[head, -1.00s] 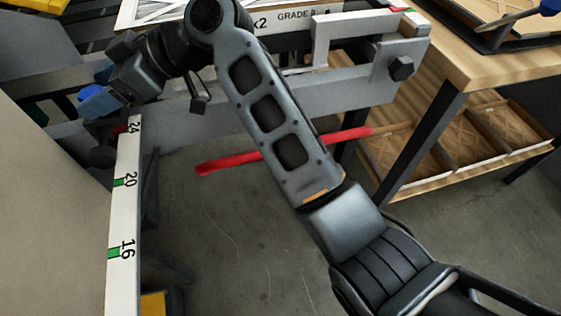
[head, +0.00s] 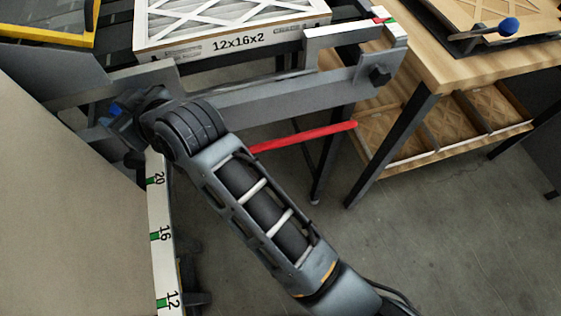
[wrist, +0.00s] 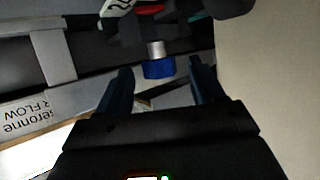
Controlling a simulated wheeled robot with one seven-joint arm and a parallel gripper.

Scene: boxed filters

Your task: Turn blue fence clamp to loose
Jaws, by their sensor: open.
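The blue fence clamp (wrist: 158,69) is a blue knob on a short silver shaft in the wrist view. It sits at the near side of a dark fence fitting. My gripper (wrist: 161,77) is open, with one dark finger on each side of the knob in the picture. No contact shows, and I cannot tell how deep the knob is between the fingers. In the head view a small patch of blue (head: 113,109) shows at the left, beside my wrist. My arm hides most of the gripper and fitting there.
A white scale (head: 160,240) with green marks runs down the left beside a beige panel (head: 60,190). A grey rail (head: 280,100) crosses behind my arm, with a red bar (head: 305,138) below. A boxed filter (head: 235,43) lies at the back. A wooden bench (head: 470,65) stands right.

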